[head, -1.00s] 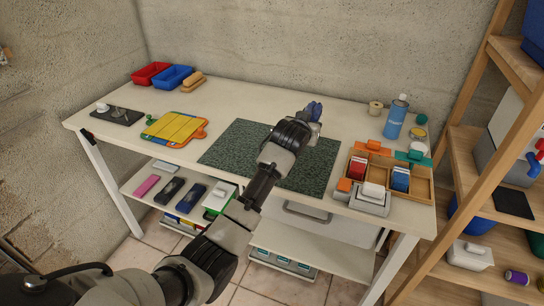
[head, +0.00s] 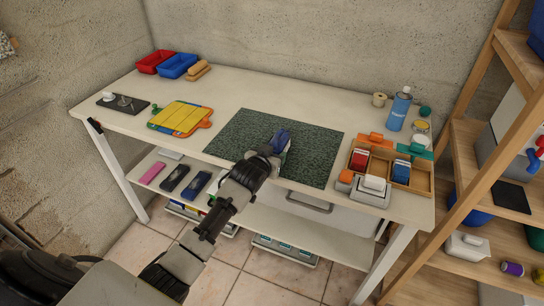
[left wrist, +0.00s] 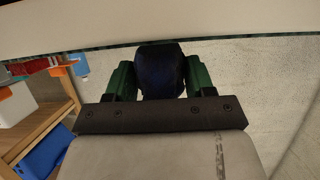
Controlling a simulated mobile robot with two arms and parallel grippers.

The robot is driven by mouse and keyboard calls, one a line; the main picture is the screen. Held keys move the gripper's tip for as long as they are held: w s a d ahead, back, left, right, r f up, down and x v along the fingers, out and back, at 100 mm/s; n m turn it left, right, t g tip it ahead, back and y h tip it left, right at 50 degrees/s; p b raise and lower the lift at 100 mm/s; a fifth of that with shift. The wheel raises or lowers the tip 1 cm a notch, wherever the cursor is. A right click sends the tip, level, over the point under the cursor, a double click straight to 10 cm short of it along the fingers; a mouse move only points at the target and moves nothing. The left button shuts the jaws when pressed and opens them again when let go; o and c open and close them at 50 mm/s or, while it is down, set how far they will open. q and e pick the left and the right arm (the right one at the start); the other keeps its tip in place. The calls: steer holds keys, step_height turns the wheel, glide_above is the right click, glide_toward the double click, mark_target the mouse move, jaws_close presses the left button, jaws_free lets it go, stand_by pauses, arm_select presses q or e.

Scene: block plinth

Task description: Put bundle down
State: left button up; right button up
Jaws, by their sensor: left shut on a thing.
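My left gripper (head: 272,150) is shut on a dark blue bundle (head: 282,139). In the head view the bundle shows over the front part of the dark green speckled mat (head: 315,150) on the white table. I cannot tell from this view whether it touches the mat. In the left wrist view the bundle (left wrist: 160,72) sits between the two green fingers of the gripper (left wrist: 160,80). Its far end is not clear there. My right gripper is not in view.
A yellow board (head: 181,118) and a dark plate (head: 122,105) lie left of the mat. A wooden divided box (head: 420,182) and a blue spray bottle (head: 399,112) stand right. Red (head: 155,62) and blue (head: 178,66) bins are at the back left. The mat's back half is clear.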

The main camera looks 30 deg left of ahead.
arm_select(q)
steer(key=shift+f, duration=0.35)
steer(key=shift+f, duration=0.1)
steer(key=o, duration=1)
steer(key=v, duration=1.2)
